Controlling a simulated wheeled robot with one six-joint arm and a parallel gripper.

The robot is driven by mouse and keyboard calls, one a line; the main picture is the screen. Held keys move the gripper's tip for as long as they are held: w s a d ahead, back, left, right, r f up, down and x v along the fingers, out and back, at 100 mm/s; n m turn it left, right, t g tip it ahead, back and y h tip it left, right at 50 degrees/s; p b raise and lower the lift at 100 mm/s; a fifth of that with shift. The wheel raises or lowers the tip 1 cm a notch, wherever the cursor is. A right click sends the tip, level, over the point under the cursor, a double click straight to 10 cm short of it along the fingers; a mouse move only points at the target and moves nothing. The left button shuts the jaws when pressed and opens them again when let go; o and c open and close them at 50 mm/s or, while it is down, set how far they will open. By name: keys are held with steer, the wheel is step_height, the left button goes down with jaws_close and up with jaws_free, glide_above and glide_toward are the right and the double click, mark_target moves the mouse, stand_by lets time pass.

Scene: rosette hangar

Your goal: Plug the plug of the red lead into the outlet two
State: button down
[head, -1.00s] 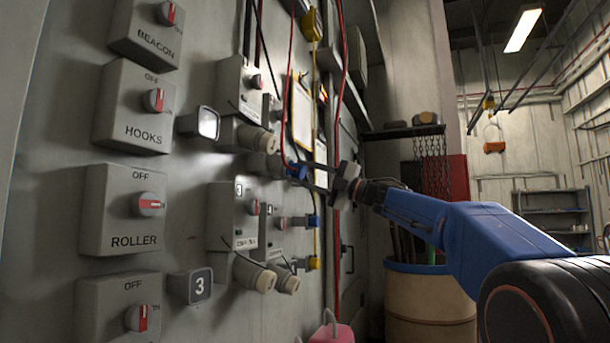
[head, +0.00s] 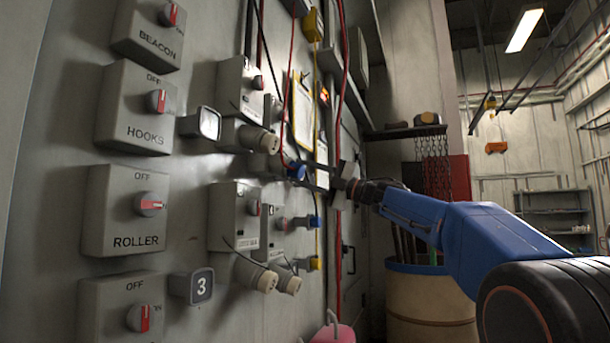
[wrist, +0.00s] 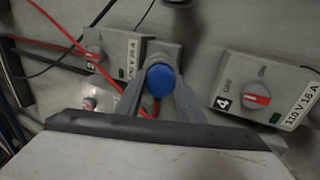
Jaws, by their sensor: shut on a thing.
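The plug of the red lead (head: 297,170) is blue and sits between the fingers of my gripper (head: 305,174), which is shut on it. In the wrist view the plug's round blue end (wrist: 160,83) faces the camera, between the two grey fingers. The red lead (head: 283,110) hangs down to it from above. Outlet two (wrist: 133,53), a grey box with a red-marked switch and a "2" label, lies right behind the plug in the wrist view. The plug hides its socket, so I cannot tell whether the plug touches or enters it.
The outlet labelled 4 (wrist: 262,97) is on the right in the wrist view. Outlet three (head: 234,215) is lower on the panel, near other blue and yellow plugs. A yellow-edged board (head: 302,110) hangs close behind my gripper. A barrel (head: 430,310) stands at right.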

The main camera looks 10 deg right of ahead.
steer(key=c, duration=1.1)
jaws_free()
steer(key=s+d+f+m+t+h, duration=0.5)
steer(key=d+m+h, duration=0.2)
steer(key=d+m, duration=0.1)
steer(key=s+d+f+m+t+h, duration=0.4)
steer(key=d+m+h, duration=0.2)
steer(key=d+m, duration=0.2)
steer(key=s+d+f+m+g+h, duration=0.1)
steer(key=s+f+m+g+h, duration=0.3)
steer(key=f, duration=0.8)
steer(key=s+d+f+m+g+h, duration=0.1)
steer(key=s+f+m+g+h, duration=0.35)
steer(key=f, duration=0.75)
steer(key=s+a+f+m+g+y, duration=0.1)
steer(key=s+a+f+g, duration=0.2)
steer(key=s+f, duration=0.5)
steer(key=s+a+f+m+g+y, duration=0.1)
steer(key=s+a+f, duration=0.3)
steer(key=s+f, duration=0.5)
steer(key=s+a+f+m+g+y, duration=0.1)
steer(key=s+a+f+m+g, duration=0.1)
steer(key=s+f, duration=0.7)
step_height(320, 180, down, 5)
steer(key=a+g, duration=0.1)
steer(key=g, duration=0.1)
steer(key=shift+s+a+g+y, duration=0.2)
steer(key=shift+g+y, duration=0.15)
